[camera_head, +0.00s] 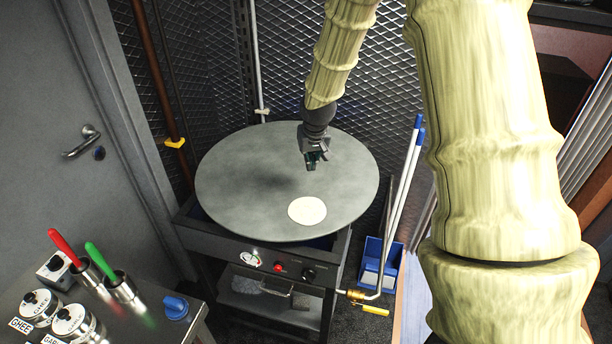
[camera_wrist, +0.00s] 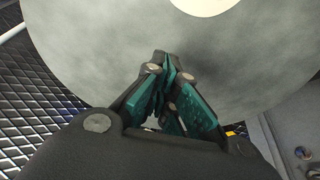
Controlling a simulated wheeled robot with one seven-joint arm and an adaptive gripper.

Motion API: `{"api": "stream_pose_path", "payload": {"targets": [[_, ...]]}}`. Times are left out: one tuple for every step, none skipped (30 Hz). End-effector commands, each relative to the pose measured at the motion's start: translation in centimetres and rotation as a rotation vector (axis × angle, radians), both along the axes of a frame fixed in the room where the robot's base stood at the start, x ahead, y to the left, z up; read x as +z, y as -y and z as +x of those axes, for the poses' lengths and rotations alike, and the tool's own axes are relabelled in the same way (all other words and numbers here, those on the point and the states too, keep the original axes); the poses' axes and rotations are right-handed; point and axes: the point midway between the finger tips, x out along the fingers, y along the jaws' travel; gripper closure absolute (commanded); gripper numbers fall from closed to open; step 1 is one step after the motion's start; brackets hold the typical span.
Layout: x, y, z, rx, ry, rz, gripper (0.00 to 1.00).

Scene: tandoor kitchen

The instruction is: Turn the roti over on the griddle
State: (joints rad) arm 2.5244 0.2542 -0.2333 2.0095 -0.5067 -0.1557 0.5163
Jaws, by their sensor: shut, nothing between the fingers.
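The roti (camera_head: 307,210) is a pale, flat disc lying on the griddle near its front edge. The griddle (camera_head: 230,185) is a large round grey plate on a dark stand. My gripper (camera_head: 316,165) is above the griddle, behind the roti in the head view, shut and empty. In the wrist view the teal fingers of my gripper (camera_wrist: 168,75) meet at their tips over bare griddle (camera_wrist: 90,60). Part of the roti (camera_wrist: 205,5) shows at the top edge of that view, apart from the fingertips. The roti's underside is hidden.
A counter at the lower left holds red-handled (camera_head: 66,245) and green-handled (camera_head: 100,258) tools in metal holders and several labelled tins (camera_head: 72,320). A blue bin (camera_head: 378,265) and blue-tipped poles (camera_head: 408,170) stand right of the griddle. Mesh walls (camera_head: 210,60) rise behind it.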

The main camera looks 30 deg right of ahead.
Motion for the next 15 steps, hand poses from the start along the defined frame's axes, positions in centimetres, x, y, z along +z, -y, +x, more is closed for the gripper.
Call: {"api": "stream_pose_path", "payload": {"targets": [[-0.2,0.0,0.1,0.001,-0.001,0.0,1.0],[-0.3,0.0,0.2,0.002,-0.001,0.0,1.0],[-0.6,0.0,0.3,0.002,-0.001,0.0,1.0],[-0.9,0.0,0.3,0.002,-0.002,0.0,1.0],[-1.1,0.0,0.4,0.002,-0.002,0.0,1.0],[-1.5,0.0,0.6,0.002,-0.002,0.0,1.0],[-1.8,0.1,0.6,0.002,-0.002,0.0,1.0],[-2.1,0.1,0.7,0.002,-0.002,0.0,1.0],[-2.5,0.2,0.9,0.002,-0.001,0.0,1.0],[-2.7,0.2,1.0,0.003,-0.001,-0.001,1.0],[-3.1,0.3,1.1,0.003,-0.002,0.0,1.0],[-3.5,0.4,1.2,0.003,-0.003,0.0,1.0],[-3.8,0.4,1.2,0.002,-0.002,0.0,1.0],[-4.1,0.5,1.3,0.001,-0.002,0.0,1.0],[-4.5,0.5,1.4,0.0,-0.002,0.001,1.0]]}}
